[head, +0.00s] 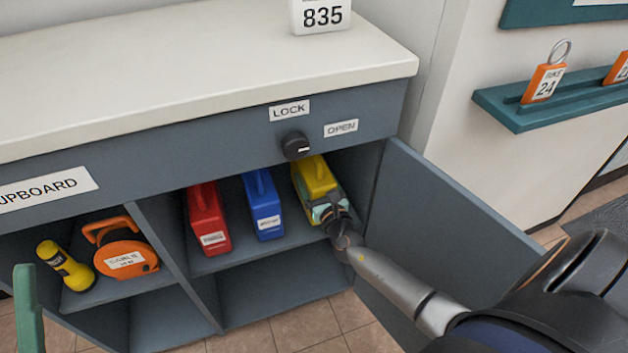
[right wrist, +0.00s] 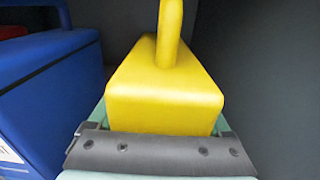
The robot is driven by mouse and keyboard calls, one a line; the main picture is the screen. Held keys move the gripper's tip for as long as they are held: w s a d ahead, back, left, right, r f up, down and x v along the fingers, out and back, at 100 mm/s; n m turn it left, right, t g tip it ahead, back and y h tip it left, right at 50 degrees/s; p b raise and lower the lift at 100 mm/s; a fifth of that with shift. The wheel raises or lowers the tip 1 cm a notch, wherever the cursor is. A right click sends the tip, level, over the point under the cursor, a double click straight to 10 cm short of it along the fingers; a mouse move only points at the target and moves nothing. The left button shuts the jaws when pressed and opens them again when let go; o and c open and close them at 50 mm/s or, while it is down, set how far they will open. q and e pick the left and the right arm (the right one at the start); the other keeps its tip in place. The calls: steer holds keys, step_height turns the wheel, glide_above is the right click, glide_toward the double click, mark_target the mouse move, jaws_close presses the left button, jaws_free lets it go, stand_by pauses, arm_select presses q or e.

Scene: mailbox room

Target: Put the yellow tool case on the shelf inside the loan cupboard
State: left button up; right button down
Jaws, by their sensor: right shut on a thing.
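The yellow tool case (head: 314,176) is inside the loan cupboard (head: 230,108), at the right end of the shelf (head: 226,258). Its upright handle and top show close up in the right wrist view (right wrist: 165,90). My right gripper (head: 328,208) is shut on the case's near end, with a finger on each side. Whether the case's underside touches the shelf is hidden by the gripper. The cupboard door (head: 440,230) stands open on the right.
A blue case (head: 264,208) stands just left of the yellow one, and a red case (head: 207,222) beyond it. An orange reel (head: 125,255) and a yellow torch (head: 65,265) lie in the left compartment. The lock knob (head: 295,145) is above the opening.

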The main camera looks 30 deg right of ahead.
steer(key=shift+r, duration=0.25)
steer(key=shift+c, duration=1.4)
jaws_free()
steer(key=shift+f, duration=0.3)
steer(key=shift+o, duration=1.4)
steer(key=shift+r, duration=0.1)
